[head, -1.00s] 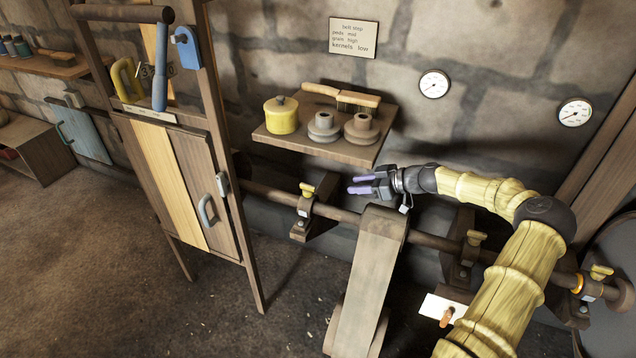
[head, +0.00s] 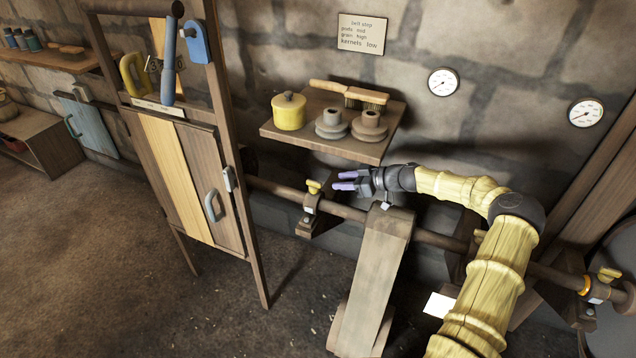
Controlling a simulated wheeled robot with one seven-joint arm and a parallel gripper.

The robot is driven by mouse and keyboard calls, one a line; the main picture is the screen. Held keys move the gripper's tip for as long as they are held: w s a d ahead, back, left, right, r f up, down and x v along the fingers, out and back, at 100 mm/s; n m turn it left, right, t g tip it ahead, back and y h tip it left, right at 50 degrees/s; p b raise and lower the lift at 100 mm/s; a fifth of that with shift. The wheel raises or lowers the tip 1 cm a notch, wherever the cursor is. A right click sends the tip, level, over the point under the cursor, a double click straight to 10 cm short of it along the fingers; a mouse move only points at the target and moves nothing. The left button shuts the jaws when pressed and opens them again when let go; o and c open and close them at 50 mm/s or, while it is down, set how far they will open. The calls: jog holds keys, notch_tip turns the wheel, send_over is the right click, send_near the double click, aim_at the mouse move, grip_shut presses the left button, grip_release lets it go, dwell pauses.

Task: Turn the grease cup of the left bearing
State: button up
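The left bearing (head: 309,220) sits on the long shaft, left of the belt. Its yellow grease cup (head: 314,187) stands on top, upright. My gripper (head: 344,181) is just right of the cup, level with it in the picture and apart from it. Its two purple fingers point left with a gap between them, and nothing shows between them. The wooden shaft (head: 345,210) runs from the cabinet toward the lower right. A broad belt (head: 374,275) hangs over it, below my gripper.
A wall shelf (head: 345,146) holds a yellow pot (head: 289,111), two pulleys and a brush (head: 375,98), just above my gripper. A wooden cabinet (head: 200,180) stands to the left. Another yellow cup (head: 609,274) is on the shaft at right. Open floor lies at lower left.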

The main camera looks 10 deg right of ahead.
aim_at(316, 182)
jog(key=x, duration=0.9)
jog(key=shift+w+a, duration=0.15)
jog(key=shift+c, duration=0.5)
grip_shut()
